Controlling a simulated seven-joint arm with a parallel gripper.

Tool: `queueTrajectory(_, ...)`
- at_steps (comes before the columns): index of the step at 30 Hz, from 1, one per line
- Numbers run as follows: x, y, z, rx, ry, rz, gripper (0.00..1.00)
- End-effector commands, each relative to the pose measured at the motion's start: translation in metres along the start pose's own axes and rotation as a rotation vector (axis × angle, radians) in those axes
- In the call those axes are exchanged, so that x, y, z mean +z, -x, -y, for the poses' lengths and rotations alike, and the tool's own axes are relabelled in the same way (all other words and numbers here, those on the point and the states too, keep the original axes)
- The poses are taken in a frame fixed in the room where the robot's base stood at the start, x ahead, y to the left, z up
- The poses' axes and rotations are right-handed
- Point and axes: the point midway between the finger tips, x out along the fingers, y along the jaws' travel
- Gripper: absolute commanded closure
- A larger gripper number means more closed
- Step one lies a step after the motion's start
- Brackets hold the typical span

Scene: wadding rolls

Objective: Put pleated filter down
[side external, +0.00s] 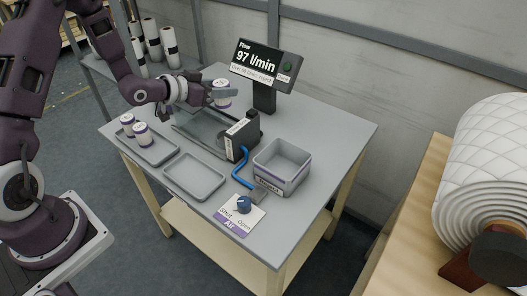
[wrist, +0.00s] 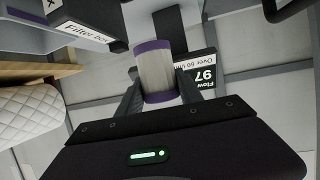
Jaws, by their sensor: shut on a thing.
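My gripper (wrist: 162,98) is shut on the pleated filter (wrist: 155,72), a pale cylinder with purple end bands. The filter also shows in the side external view (side external: 221,88), held up near the back of the table, in front of the display. My gripper's fingers grip it from both sides. Two similar filters (side external: 141,134) stand upright in the left grey tray (side external: 160,158). A second grey tray (side external: 194,177) beside it is empty. A black filter box (side external: 238,138) stands mid-table, and its label shows in the wrist view (wrist: 88,32).
A flow display (side external: 265,65) reading 97 l/min stands at the table's back. An open grey bin (side external: 282,166) is at the right. A large white roll (side external: 490,170) lies far right.

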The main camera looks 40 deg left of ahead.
Motion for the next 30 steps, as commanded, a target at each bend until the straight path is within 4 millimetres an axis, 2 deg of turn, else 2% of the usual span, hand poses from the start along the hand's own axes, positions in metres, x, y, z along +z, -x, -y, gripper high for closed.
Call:
queueTrajectory(1, -0.012, 0.004, 0.000, -0.001, -0.005, -0.005, 1.00)
queueTrajectory(6, -0.040, 0.017, 0.000, -0.002, -0.004, -0.004, 1.00)
queueTrajectory(11, -0.042, 0.008, -0.029, 0.052, -0.022, 0.001, 1.00)
queueTrajectory(17, -0.046, -0.002, -0.079, 0.137, -0.057, 0.000, 1.00)
queueTrajectory(24, -0.048, -0.008, -0.154, 0.263, -0.110, 0.000, 1.00)
queueTrajectory(30, -0.047, -0.006, -0.200, 0.338, -0.140, 0.000, 1.00)
